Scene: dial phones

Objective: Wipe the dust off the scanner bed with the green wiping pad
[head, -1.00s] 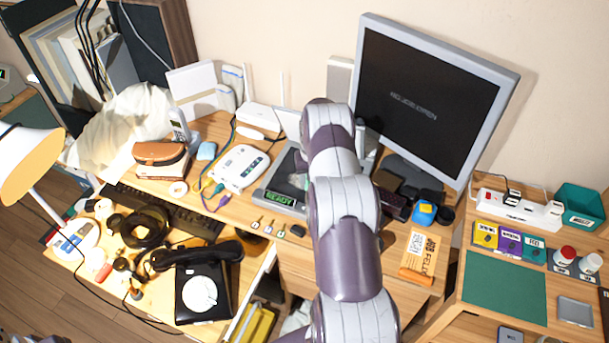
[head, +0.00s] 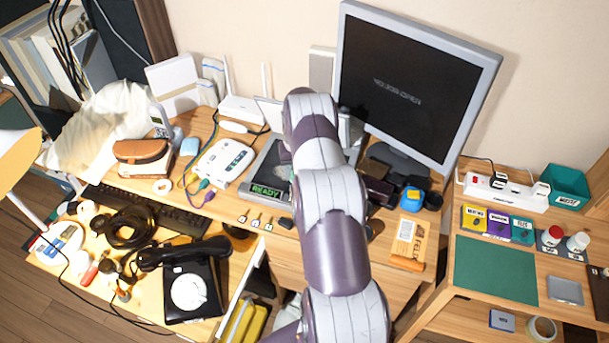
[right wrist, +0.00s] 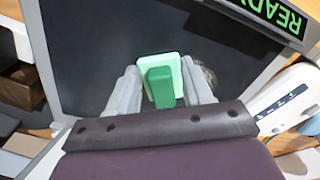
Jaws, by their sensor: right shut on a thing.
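The scanner (head: 258,178) stands on the desk below the monitor, with a green READY display on its front edge. Its dark bed (right wrist: 85,60) fills much of the right wrist view. A greyish dust patch (right wrist: 208,76) shows on the bed just right of my gripper; a pale patch (head: 283,172) also shows in the head view. My right gripper (right wrist: 160,88) is shut on the green wiping pad (right wrist: 162,68) over the bed. I cannot tell whether the pad touches the glass. In the head view my right arm hides the gripper, pad and part of the scanner. My left gripper is not in view.
A white router-like box (head: 224,163) stands left of the scanner, and the monitor (head: 410,85) behind it to the right. A black dial phone (head: 190,285) sits lower left. The green mat (head: 495,270) at right is bare.

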